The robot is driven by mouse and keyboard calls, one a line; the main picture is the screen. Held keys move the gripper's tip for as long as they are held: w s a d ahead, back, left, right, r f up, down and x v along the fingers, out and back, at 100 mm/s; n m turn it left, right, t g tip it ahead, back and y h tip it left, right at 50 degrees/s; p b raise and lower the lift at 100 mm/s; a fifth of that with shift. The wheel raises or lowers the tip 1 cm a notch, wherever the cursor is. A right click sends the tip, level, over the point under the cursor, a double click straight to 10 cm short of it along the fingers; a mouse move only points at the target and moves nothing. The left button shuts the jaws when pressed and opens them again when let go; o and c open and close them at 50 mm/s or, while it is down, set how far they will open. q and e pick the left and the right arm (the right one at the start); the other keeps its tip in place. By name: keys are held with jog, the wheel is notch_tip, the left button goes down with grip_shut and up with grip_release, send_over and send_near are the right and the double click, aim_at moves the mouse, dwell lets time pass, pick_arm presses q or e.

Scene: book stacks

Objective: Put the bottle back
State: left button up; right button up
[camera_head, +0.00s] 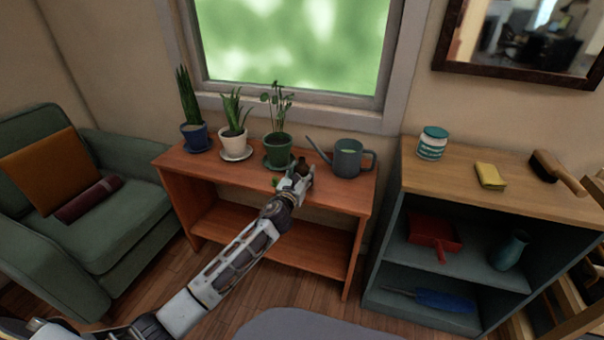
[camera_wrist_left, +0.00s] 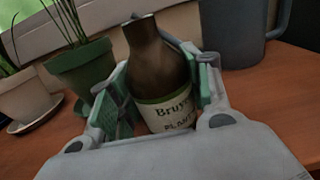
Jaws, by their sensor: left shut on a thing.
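The dark brown bottle (camera_wrist_left: 158,75) has a cream label. It sits between the green-padded fingers of my left gripper (camera_wrist_left: 155,95), which is shut on it. In the head view the bottle (camera_head: 303,164) shows only in part behind my left gripper (camera_head: 297,174), over the front part of the orange wooden shelf (camera_head: 330,197), between the green potted plant and the watering can. It looks roughly upright. I cannot tell whether its base touches the shelf top. My right gripper is not in view.
A grey watering can (camera_head: 347,160) stands right of the bottle. A green pot (camera_head: 278,151), a white pot (camera_head: 234,143) and a blue pot (camera_head: 196,138) stand to the left. A second shelf unit (camera_head: 420,181) on the right holds a jar (camera_head: 432,143), a yellow sponge (camera_head: 490,176) and a brush.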

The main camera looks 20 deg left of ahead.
pick_arm(q)
jog(key=o, duration=0.8)
jog(key=shift+f, duration=0.15)
jog(key=o, duration=0.4)
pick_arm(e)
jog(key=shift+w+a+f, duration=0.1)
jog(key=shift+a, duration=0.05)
pick_arm(q)
jog(key=shift+r, duration=0.2)
jog(key=shift+s+p, duration=0.35)
jog(key=shift+s, duration=1.9)
jog(key=shift+s+a+p, duration=0.2)
jog(key=shift+s+p, duration=0.6)
jog(key=shift+s, duration=2.95)
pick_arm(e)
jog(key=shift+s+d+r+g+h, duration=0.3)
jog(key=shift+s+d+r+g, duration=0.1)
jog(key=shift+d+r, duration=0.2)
